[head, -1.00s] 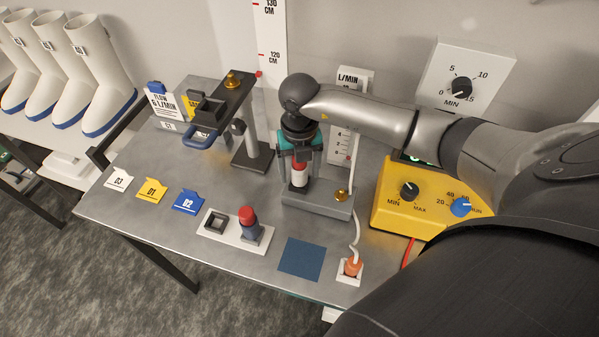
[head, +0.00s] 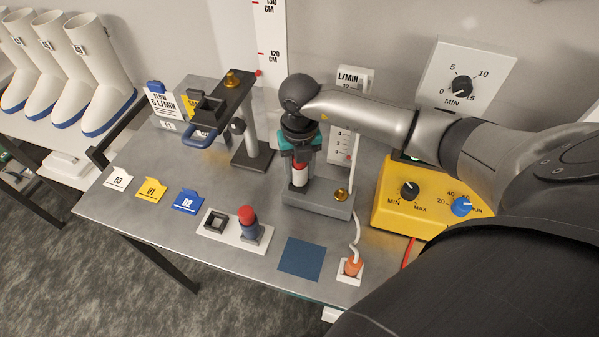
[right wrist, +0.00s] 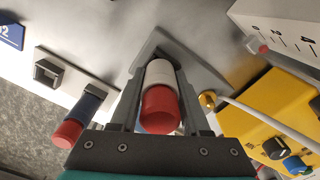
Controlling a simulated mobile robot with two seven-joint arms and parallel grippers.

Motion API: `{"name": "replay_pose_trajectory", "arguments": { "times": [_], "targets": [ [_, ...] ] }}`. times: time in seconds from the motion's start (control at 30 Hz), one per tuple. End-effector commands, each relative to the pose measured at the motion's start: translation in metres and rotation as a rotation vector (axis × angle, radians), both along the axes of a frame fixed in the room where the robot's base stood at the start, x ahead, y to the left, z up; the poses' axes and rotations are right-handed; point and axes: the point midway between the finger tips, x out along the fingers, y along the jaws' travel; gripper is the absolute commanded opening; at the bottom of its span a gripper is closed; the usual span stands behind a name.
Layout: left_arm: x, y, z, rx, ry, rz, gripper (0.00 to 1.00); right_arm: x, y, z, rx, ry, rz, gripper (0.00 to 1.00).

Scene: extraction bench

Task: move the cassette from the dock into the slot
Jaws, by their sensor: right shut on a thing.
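The cassette appears to be the white cylinder with a red cap (head: 300,177), upright at the grey base (head: 325,206) beside the flow scale. It also shows in the right wrist view (right wrist: 161,106). My right gripper (head: 300,169) points down and is shut on it, with one finger on each side. Whether its lower end rests in the base is hidden. A white plate (head: 231,236) in front has an empty black square socket (head: 214,221) and a blue holder with a red cap (head: 248,223). I cannot tell which opening is the slot. My left gripper is out of view.
A yellow control box (head: 388,211) is close on the right. A cable (head: 356,233) runs in front to an orange plug. The blue mat (head: 301,259) is bare.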

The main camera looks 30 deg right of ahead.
Motion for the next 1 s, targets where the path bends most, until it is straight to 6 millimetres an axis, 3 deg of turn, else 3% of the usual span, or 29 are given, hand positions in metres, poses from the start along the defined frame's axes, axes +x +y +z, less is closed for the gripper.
{"name": "replay_pose_trajectory", "arguments": {
  "times": [0.47,1.0],
  "targets": [
    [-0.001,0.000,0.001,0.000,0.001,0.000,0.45,0.000,0.000,0.001,0.000,0.000,0.000,0.00],
    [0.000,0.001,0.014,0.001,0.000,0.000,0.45,0.000,0.000,0.017,0.000,0.000,0.000,0.00]
  ]
}}
